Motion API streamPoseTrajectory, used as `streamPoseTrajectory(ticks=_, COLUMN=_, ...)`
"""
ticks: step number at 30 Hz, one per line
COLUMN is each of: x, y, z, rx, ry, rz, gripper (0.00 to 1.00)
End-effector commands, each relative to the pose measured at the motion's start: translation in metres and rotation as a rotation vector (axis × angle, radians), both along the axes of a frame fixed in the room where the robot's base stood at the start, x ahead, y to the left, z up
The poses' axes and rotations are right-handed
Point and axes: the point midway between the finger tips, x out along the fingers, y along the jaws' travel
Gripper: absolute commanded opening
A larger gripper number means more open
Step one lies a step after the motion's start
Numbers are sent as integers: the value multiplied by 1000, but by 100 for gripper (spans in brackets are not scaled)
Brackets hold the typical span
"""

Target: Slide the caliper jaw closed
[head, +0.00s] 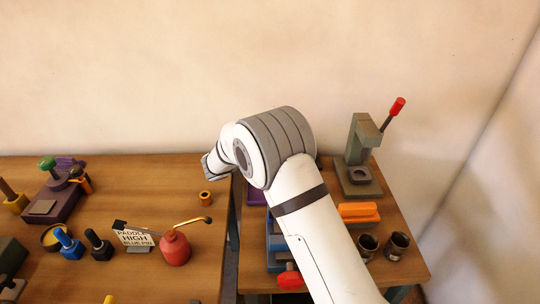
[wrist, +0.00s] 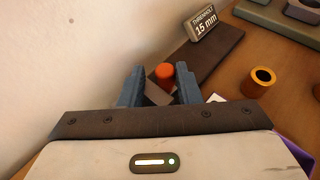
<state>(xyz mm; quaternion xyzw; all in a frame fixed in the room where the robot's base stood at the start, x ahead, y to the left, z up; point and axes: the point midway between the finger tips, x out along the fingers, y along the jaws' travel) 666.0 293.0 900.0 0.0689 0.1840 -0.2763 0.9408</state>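My gripper (wrist: 159,80) shows in the wrist view with its two blue-grey fingers spread apart. An orange-red cylinder (wrist: 164,71) and a dark grey block (wrist: 158,93) show in the gap between the fingers. I cannot tell whether either finger touches them. A long dark slab (wrist: 214,54) extends up and right from there, with a sign (wrist: 203,22) reading "THRESHOLD 15 mm" beside it. These may be parts of the caliper, but its jaws are not clearly seen. In the head view my arm hides this area and the gripper.
An orange ring-shaped part (wrist: 262,77) stands right of the slab; an orange ring also shows in the head view (head: 205,198). A red oil can (head: 175,248) stands on the left table. A green press (head: 361,160) and orange block (head: 358,212) stand right. The wall is close behind.

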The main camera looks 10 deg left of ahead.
Motion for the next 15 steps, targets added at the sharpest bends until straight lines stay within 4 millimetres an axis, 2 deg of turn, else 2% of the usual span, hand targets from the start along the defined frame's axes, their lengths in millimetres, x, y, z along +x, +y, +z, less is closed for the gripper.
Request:
streamPoseTrajectory(ticks=11, x=2, y=-4, z=0, rx=0, ry=-1, rz=-8, gripper=28)
streamPoseTrajectory(ticks=15, x=-3, y=-1, z=3, rx=-1, ry=-1, rz=-6, gripper=28)
